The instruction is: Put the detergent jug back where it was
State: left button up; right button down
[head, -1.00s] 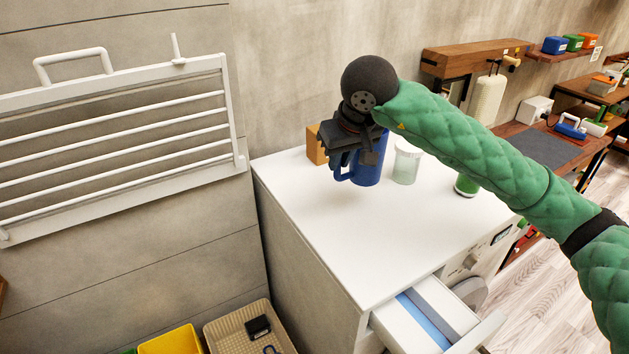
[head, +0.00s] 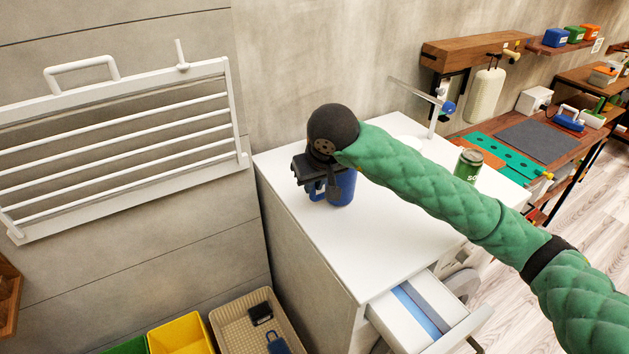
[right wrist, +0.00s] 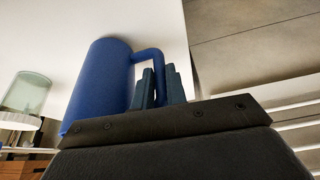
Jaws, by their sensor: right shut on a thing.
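The blue detergent jug (head: 346,187) is at the left part of the white cabinet top (head: 385,235). It looks upright; I cannot tell whether its base touches the top. My right gripper (head: 322,190) is shut on the jug's handle, on the left side of the jug in the head view. In the right wrist view the jug (right wrist: 100,82) shows large, with its handle (right wrist: 148,55) running to the finger pads (right wrist: 160,88). My left gripper is not in view.
A green can (head: 468,165) stands on the cabinet top beyond my arm. A glass jar (right wrist: 28,92) shows in the right wrist view. A drawer (head: 415,318) is open at the front. A white rack (head: 120,140) hangs on the wall. The front of the top is clear.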

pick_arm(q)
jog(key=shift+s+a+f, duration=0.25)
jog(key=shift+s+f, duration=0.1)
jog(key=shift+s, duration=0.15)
pick_arm(e)
jog(key=shift+f, duration=0.45)
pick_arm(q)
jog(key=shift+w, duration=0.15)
pick_arm(e)
jog(key=c, duration=1.4)
grip_release()
jog(key=shift+f, duration=0.1)
jog(key=shift+c, duration=0.2)
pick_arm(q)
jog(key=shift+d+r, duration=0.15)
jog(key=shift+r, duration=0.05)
pick_arm(e)
jog(key=shift+o, duration=0.2)
